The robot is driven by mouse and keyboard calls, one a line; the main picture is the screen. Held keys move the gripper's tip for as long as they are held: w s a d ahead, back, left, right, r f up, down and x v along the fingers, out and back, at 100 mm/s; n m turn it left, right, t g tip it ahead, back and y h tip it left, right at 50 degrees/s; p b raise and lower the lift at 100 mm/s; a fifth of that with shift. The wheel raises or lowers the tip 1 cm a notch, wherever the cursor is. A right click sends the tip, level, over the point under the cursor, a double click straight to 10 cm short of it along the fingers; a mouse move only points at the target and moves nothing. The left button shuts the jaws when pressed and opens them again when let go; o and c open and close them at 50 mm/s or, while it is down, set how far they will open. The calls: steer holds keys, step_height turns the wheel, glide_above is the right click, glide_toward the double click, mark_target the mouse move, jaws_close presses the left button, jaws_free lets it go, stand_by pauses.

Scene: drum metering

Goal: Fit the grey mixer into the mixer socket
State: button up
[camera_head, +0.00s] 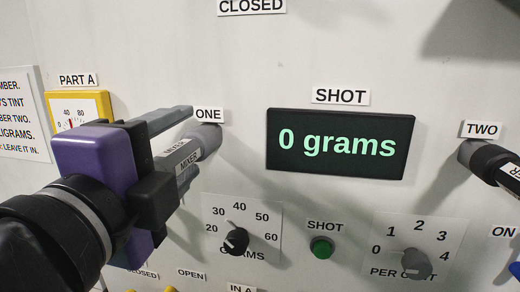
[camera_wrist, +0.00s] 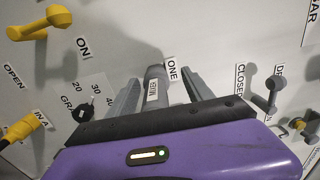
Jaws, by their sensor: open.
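The grey mixer (camera_head: 207,136) sticks out from the panel beside the ONE label, with a white MIXER label on its side. It also shows in the wrist view (camera_wrist: 154,75), between the two fingers. My gripper (camera_head: 190,140) is open, with one finger on each side of the mixer; gaps show on both sides in the wrist view (camera_wrist: 160,86). In the head view the near end of the mixer is partly hidden by my gripper. I cannot pick out a mixer socket; whether the far end of the mixer sits in one is hidden.
A dark mixer-like part (camera_head: 490,160) sticks out under TWO at the right. The display (camera_head: 340,144) reads 0 grams. Below are a grams knob (camera_head: 236,241), a green shot button (camera_head: 321,248) and a per cent knob (camera_head: 416,263). The wrist view shows a yellow handle (camera_wrist: 40,24) and a grey handle (camera_wrist: 268,95).

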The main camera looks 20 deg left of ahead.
steer(key=shift+w+d+f+h+b, duration=0.15)
steer(key=shift+w+f+h+b, duration=0.1)
steer(key=shift+w+f, duration=0.3)
steer(key=shift+w+d+f+h+b, duration=0.2)
steer(key=shift+w+f, duration=0.1)
steer(key=shift+f, duration=0.3)
jaws_close()
steer(key=shift+s+f, duration=0.1)
steer(key=shift+s, duration=0.45)
steer(key=shift+s+d, duration=0.2)
steer(key=shift+s, duration=0.2)
steer(key=shift+b+v, duration=0.3)
steer(key=shift+v, duration=1.1)
steer(key=shift+s+r, duration=0.35)
steer(key=shift+s, duration=0.25)
